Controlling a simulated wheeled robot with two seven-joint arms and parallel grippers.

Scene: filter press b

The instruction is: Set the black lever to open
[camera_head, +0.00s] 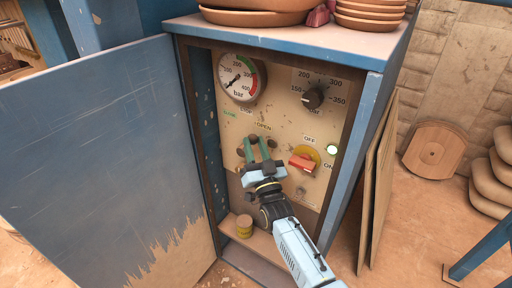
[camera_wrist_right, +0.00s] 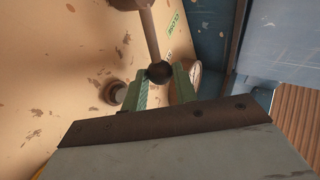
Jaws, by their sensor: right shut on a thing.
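The black lever's dark ball knob (camera_wrist_right: 160,72) shows in the right wrist view, with its shaft running up from it to a pivot at the top edge. My right gripper (camera_wrist_right: 158,84) has its green fingers on either side of this knob and is shut on it. In the head view my right gripper (camera_head: 256,143) is at the control panel (camera_head: 290,120), just below the yellow OPEN label (camera_head: 263,126). A green CLOSE label (camera_wrist_right: 171,22) is beside the shaft in the wrist view. The fingers and wrist hide much of the lever in the head view. My left gripper is not in view.
A red switch handle (camera_head: 302,163) is close to the right of my gripper. A pressure gauge (camera_head: 240,77) and a black dial (camera_head: 313,98) are above. The open blue door (camera_head: 100,160) stands at left. A yellow tin (camera_head: 244,226) is on the cabinet floor.

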